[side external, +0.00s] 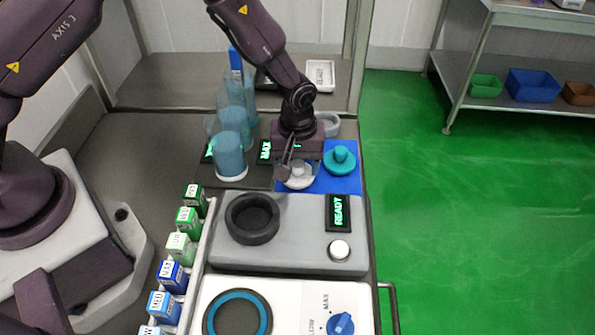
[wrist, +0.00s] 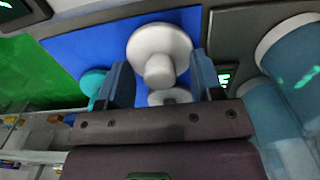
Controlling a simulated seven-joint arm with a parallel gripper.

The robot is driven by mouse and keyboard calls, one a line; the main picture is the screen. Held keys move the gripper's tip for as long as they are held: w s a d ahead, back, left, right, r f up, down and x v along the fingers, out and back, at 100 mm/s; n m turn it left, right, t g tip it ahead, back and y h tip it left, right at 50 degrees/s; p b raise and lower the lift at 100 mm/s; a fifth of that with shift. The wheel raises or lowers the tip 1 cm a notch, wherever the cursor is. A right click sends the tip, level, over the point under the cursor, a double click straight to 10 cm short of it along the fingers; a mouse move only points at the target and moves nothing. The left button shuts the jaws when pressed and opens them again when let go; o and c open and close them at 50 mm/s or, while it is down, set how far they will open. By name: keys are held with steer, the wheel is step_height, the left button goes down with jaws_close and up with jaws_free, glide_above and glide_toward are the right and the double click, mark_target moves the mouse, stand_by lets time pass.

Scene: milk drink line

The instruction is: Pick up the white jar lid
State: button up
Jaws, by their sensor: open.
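The white jar lid (side external: 298,182) is a round disc with a knob on top. It lies on the blue mat (side external: 349,184), partly hidden by my gripper (side external: 292,165) in the side view. In the wrist view the lid (wrist: 160,42) is ahead of my gripper (wrist: 159,66), its knob in line with the gap between the two fingers. The fingers are apart, with no visible grip on the knob. I cannot tell whether they are level with it. A teal lid with a knob (side external: 339,160) sits on the same mat to the right.
Blue-tinted clear cylinders (side external: 230,152) stand left of my gripper. A grey unit with a dark ring (side external: 252,218) and a READY display (side external: 338,213) is in front of the mat. Several small cartons (side external: 187,220) line the left. A pale round object (wrist: 168,97) shows between the finger bases.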

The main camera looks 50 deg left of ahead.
jaws_close()
